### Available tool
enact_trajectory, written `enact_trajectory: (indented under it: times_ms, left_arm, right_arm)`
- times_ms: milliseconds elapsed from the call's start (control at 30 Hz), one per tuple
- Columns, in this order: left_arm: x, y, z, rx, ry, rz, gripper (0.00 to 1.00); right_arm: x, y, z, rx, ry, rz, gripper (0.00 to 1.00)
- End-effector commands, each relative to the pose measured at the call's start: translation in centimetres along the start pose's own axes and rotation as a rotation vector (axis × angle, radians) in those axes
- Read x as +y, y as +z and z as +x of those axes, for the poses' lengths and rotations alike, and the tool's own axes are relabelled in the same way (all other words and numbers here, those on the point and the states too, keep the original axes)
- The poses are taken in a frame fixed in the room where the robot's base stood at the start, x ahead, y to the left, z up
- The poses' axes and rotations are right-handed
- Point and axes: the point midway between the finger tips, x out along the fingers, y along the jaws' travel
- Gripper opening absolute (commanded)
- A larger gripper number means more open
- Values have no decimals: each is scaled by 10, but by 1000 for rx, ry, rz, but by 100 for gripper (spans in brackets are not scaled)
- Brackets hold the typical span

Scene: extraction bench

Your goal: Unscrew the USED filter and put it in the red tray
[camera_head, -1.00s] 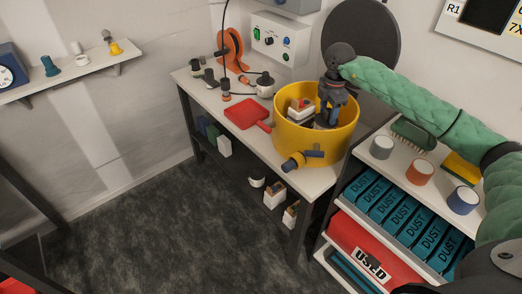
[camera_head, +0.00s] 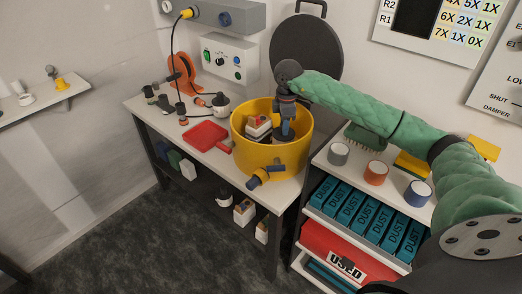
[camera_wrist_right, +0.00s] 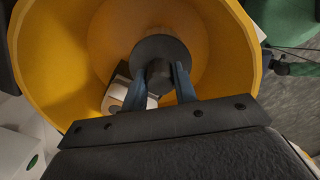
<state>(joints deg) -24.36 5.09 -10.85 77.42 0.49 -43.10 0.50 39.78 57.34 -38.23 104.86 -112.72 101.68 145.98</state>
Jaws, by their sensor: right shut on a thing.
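The yellow drum (camera_head: 268,163) stands open on the bench; in the right wrist view (camera_wrist_right: 225,55) its wall surrounds my gripper. My right gripper (camera_head: 285,127) reaches down into it, its two blue fingers (camera_wrist_right: 158,76) shut on the dark round filter (camera_wrist_right: 160,49). The filter's lower part is hidden; I cannot tell whether it is still screwed in. A pale block with a red part (camera_head: 257,125) sits beside it in the drum. The red tray (camera_head: 318,240) with the USED label is on the lower shelf at right. My left gripper is not in view.
Teal DUST boxes (camera_head: 363,218) fill the shelf above the red tray. Grey, orange and blue cups (camera_head: 375,173) and a green brush (camera_head: 366,140) stand on top. A red pan (camera_head: 205,135) lies left of the drum. A large dark disc (camera_head: 306,58) stands behind the drum.

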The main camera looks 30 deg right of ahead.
Motion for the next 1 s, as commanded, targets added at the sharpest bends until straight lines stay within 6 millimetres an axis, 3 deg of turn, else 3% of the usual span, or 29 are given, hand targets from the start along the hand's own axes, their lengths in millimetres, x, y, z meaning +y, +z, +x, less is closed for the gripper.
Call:
enact_trajectory:
  times_ms: [33,233,733,1000]
  left_arm:
    - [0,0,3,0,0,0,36]
    - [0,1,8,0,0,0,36]
    - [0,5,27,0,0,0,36]
    - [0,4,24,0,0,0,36]
  right_arm:
    - [-6,-5,12,-2,-16,-10,1]
    - [-7,-5,14,-2,-18,-85,1]
    - [-7,-5,12,3,-17,-609,2]
    - [-6,-4,8,3,-14,-616,1]
